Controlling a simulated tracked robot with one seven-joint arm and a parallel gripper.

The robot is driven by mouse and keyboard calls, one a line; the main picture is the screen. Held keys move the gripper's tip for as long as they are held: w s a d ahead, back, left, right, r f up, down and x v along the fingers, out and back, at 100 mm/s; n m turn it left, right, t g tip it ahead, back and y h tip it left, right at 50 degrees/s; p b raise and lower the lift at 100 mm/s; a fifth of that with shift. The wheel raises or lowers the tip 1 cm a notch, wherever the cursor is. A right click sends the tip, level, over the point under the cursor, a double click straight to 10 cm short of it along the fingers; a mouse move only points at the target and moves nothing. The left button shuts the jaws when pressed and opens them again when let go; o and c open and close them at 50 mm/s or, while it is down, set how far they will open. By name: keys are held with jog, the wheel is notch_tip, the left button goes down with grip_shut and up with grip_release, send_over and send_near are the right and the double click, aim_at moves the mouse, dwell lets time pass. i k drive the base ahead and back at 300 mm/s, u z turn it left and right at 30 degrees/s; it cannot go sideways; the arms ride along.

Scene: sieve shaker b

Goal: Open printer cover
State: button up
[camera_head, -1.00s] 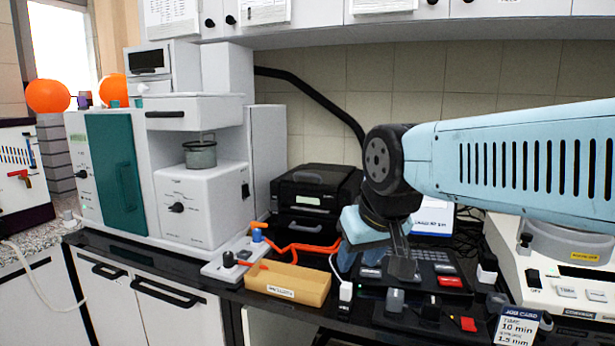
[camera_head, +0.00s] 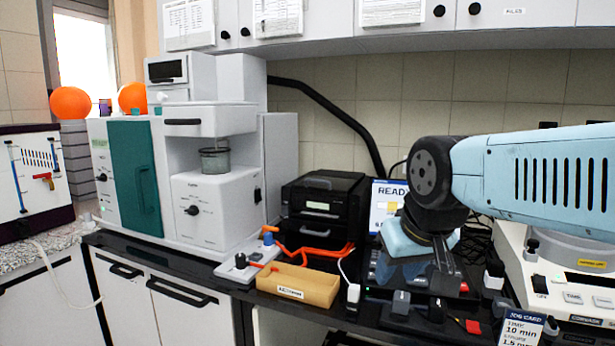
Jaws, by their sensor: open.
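The black printer (camera_head: 322,212) stands at the back of the bench, left of my arm. Its dark top cover (camera_head: 325,181) looks closed, and a small display shows on its front. My gripper (camera_head: 436,292) hangs below my light blue arm (camera_head: 535,175), to the right of the printer and apart from it, over a black keypad device. The jaws point down, are open and hold nothing that I can see. My gripper hides part of the keypad device and part of the screen behind it.
A tall white machine (camera_head: 215,200) stands left. A screen (camera_head: 386,205) stands right of the printer. A job card (camera_head: 521,328) is at front right.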

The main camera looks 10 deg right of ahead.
aim_at(324, 186)
jog(key=z, duration=0.05)
jog(key=i, duration=1)
jog(key=u, duration=0.05)
